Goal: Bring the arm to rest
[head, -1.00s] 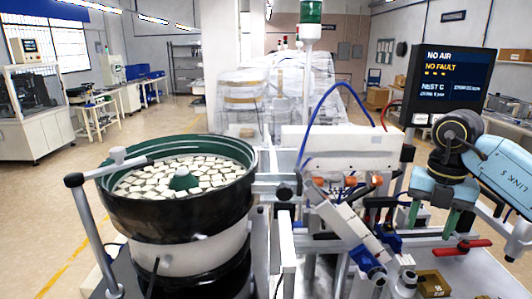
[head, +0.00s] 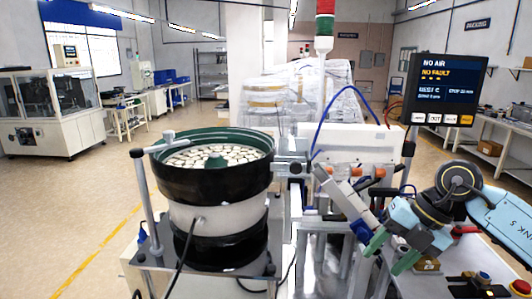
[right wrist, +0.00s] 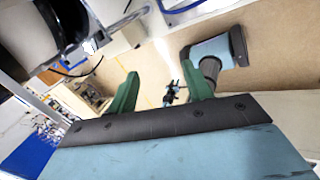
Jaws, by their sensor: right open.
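My right arm comes in from the right in the head view, bent, with its gripper (head: 390,252) low beside the feeder machine. The gripper's two green fingers are apart and point down and to the left. In the right wrist view the fingers (right wrist: 160,84) also stand apart, with nothing held between them. A small dark object shows beyond the gap, too unclear to name. My left gripper is in neither view.
A black bowl feeder (head: 213,185) full of pale parts stands left of centre. A display (head: 447,84) reads NO AIR, NO FAULT. A stack light (head: 325,25) shows red at its top. Open floor lies left.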

